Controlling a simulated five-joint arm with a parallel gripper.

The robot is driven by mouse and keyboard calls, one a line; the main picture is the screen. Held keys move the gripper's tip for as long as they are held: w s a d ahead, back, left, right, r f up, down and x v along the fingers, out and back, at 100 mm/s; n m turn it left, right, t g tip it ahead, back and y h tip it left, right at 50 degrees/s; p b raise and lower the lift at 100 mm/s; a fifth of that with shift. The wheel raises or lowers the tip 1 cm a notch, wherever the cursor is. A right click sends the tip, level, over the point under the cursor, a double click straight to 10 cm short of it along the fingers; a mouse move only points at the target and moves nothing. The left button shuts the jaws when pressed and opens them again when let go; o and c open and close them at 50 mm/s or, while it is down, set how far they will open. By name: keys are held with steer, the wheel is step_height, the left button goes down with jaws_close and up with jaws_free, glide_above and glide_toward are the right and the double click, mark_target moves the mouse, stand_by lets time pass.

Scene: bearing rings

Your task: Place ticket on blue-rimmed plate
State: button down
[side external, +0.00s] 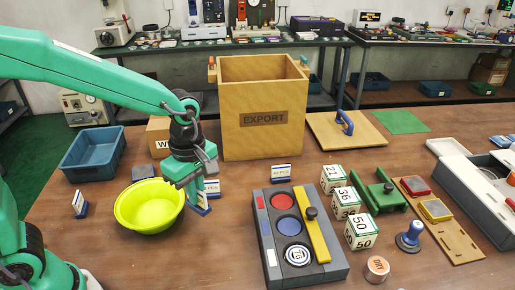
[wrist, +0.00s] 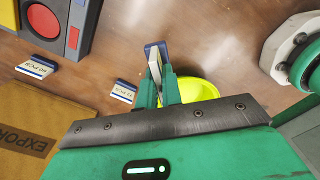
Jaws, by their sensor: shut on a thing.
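My gripper (side external: 194,190) is at the right side of the yellow-green bowl (side external: 150,207), pointing down. It is shut on a ticket (side external: 212,188), a small white card with a blue base. In the wrist view the held ticket (wrist: 154,56) stands out from between the green fingers (wrist: 157,88), seen nearly edge-on. Its lower end is close to the table; I cannot tell if it touches. No plain blue-rimmed plate is clear to me.
Other tickets stand near the box (side external: 281,173) and left of the bowl (side external: 80,205). The wooden EXPORT box (side external: 263,90) rises behind my gripper. A blue bin (side external: 92,155) is at the left. Number cubes (side external: 361,232) stand right of the tray. Bare table lies between bowl and tray.

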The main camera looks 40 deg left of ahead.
steer(key=w+a+n, duration=0.5)
steer(key=a, duration=0.7)
steer(key=n, duration=0.4)
glide_above(143, 171)
step_height(143, 171, down, 6)
steer(key=shift+s+f, duration=0.1)
steer(key=shift+f, duration=0.05)
steer(key=shift+f, duration=0.1)
steer(key=shift+f, duration=1.9)
steer(key=shift+f, duration=0.15)
steer(key=c, duration=1.6)
jaws_free()
steer(key=shift+o, duration=0.2)
